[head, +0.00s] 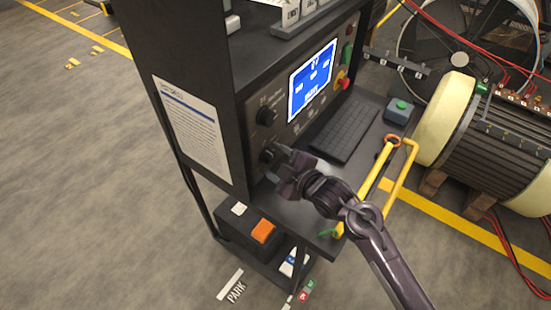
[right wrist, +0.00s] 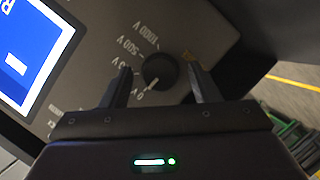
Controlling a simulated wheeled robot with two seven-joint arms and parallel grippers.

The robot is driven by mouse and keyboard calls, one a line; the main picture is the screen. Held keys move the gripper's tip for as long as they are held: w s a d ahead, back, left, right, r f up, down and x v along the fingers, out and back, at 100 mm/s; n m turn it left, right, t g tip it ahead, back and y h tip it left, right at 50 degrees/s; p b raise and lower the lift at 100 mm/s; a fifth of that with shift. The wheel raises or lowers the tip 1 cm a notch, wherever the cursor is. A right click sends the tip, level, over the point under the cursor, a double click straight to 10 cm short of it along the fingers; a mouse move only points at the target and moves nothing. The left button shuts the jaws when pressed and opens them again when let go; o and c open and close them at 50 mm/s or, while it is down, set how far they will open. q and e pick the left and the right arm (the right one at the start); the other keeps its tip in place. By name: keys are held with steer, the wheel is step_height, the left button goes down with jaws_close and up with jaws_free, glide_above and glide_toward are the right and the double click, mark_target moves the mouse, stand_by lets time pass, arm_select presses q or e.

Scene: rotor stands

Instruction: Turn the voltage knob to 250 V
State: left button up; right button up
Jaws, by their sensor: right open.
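The voltage knob (right wrist: 160,70) is a round black knob on the dark panel, ringed by printed marks including 0 V, 500 V and 1000 V. A label between 0 V and 500 V is partly hidden by a finger. A light mark on the knob appears to point towards 0 V. My right gripper (right wrist: 160,74) is open, with one finger on each side of the knob; contact cannot be told. In the head view, my right gripper (head: 282,163) is at the lower knob (head: 268,155) of the cabinet panel. My left gripper is not in view.
Another black knob (head: 266,116) sits just above, beside a lit blue screen (head: 312,80). A keyboard (head: 343,132) lies on the shelf, with a red emergency button (head: 342,80) above it.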

steer(key=c, duration=1)
steer(key=shift+r+m+p, duration=0.2)
steer(key=shift+m+p, duration=0.1)
steer(key=shift+p, duration=0.4)
steer(key=m+g+p, duration=0.1)
steer(key=m+p, duration=0.1)
steer(key=p, duration=0.1)
steer(key=shift+w+d+g, duration=0.1)
steer(key=shift+w+g, duration=0.05)
steer(key=shift+g, duration=0.15)
steer(key=shift+m+g+y+p, duration=0.5)
steer(key=shift+m+p, duration=0.4)
steer(key=shift+p, duration=0.15)
arm_select(q)
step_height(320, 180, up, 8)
steer(key=p, duration=0.1)
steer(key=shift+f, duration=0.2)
arm_select(e)
steer(key=shift+f+m+g+y, duration=0.1)
steer(key=shift+m+g+y, duration=0.3)
steer(key=shift+m, duration=0.4)
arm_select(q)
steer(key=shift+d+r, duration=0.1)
arm_select(e)
steer(key=shift+w, duration=0.1)
steer(key=o, duration=1)
